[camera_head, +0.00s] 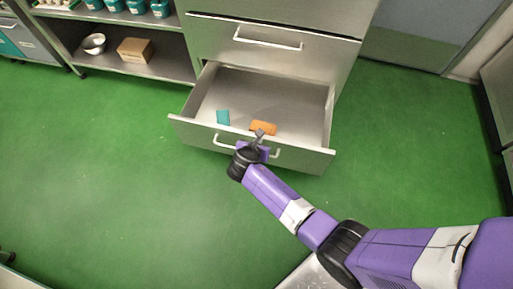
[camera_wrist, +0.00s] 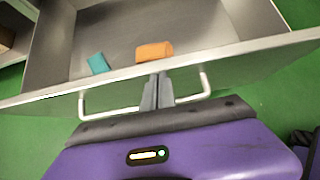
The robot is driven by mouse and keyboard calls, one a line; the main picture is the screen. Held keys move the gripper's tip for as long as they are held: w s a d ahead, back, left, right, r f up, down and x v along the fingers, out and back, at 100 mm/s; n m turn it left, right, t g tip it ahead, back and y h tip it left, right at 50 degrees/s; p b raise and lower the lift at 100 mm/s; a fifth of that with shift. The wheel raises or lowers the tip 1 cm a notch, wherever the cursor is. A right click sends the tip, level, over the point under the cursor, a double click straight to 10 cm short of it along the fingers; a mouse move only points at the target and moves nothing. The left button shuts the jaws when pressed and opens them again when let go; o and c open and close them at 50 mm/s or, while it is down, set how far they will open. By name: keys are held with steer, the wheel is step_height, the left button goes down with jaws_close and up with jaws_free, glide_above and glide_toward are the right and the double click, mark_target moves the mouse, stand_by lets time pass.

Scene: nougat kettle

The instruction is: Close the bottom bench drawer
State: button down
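The bottom bench drawer (camera_head: 190,133) is pulled out, its steel front facing me. Inside lie a teal item (camera_head: 223,117) and an orange block (camera_head: 263,127). Its white bar handle (camera_head: 222,141) runs across the front. My gripper (camera_head: 259,134) is at the middle of the drawer front; in the wrist view its grey fingers (camera_wrist: 157,92) lie close together between the two handle ends, over the handle bar. I cannot tell whether the fingertips touch the drawer front. No object shows between the fingers.
Above it is a shut drawer (camera_head: 270,38). To the left, a shelf holds a metal bowl (camera_head: 94,43) and a cardboard box (camera_head: 135,50). Green floor (camera_head: 100,180) is clear left of my arm. A grey cabinet (camera_head: 415,35) stands at the back right.

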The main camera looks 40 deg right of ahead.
steer(key=w+d+b, duration=0.7)
steer(key=w+d, duration=0.3)
steer(key=d, duration=0.4)
steer(key=w+d+b, duration=0.6)
steer(key=w+d, duration=0.4)
steer(key=d, duration=0.4)
steer(key=shift+w+r+b, duration=0.2)
steer(key=shift+r+b, duration=0.05)
steer(key=shift+b, duration=0.15)
steer(key=shift+d+r, duration=0.1)
steer(key=shift+d, duration=0.1)
steer(key=s+a+r+p, duration=0.6)
steer(key=a+p, duration=0.4)
steer(key=p, duration=0.3)
steer(key=shift+s, duration=0.5)
